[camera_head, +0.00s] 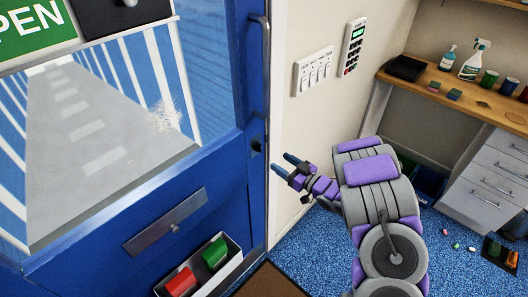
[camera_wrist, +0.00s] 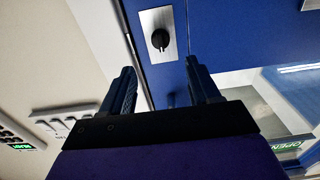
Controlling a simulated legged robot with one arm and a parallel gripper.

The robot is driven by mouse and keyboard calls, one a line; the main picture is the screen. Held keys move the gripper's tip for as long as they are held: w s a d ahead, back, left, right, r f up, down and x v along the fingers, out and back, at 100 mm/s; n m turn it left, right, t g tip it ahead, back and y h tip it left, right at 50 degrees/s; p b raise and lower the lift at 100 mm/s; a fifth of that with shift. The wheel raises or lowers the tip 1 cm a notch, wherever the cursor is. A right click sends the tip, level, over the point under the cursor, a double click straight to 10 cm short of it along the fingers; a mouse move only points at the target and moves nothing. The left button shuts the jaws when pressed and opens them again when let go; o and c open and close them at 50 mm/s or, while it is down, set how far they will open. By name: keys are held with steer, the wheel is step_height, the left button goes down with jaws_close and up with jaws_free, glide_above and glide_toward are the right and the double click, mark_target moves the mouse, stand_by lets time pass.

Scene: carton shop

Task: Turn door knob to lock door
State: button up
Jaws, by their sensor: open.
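The black door knob (camera_wrist: 160,39) sits on a silver plate (camera_wrist: 150,20) on the blue door, beyond my fingertips in the wrist view. My gripper (camera_wrist: 160,66) is open and empty, with one finger on each side of the view below the knob. The knob appears apart from the fingers. In the head view, my gripper (camera_head: 282,163) is beside the edge of the blue door (camera_head: 110,205). A small dark fitting (camera_head: 257,145) shows on the door edge there, but its detail is too small to tell.
A vertical metal handle (camera_head: 265,65) is on the door above. A switch panel (camera_head: 313,72) and a keypad (camera_head: 353,47) are on the wall at right. A letter plate (camera_head: 165,222) and a tray (camera_head: 233,266) with red and green rolls are on the lower door. A wooden counter (camera_head: 450,85) stands right.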

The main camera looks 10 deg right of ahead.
mark_target(261, 149)
steer(key=b+x, duration=0.1)
steer(key=x, duration=0.9)
steer(key=shift+s, duration=0.1)
steer(key=shift+c, duration=0.4)
steer(key=c, duration=1)
steer(key=shift+o, duration=0.2)
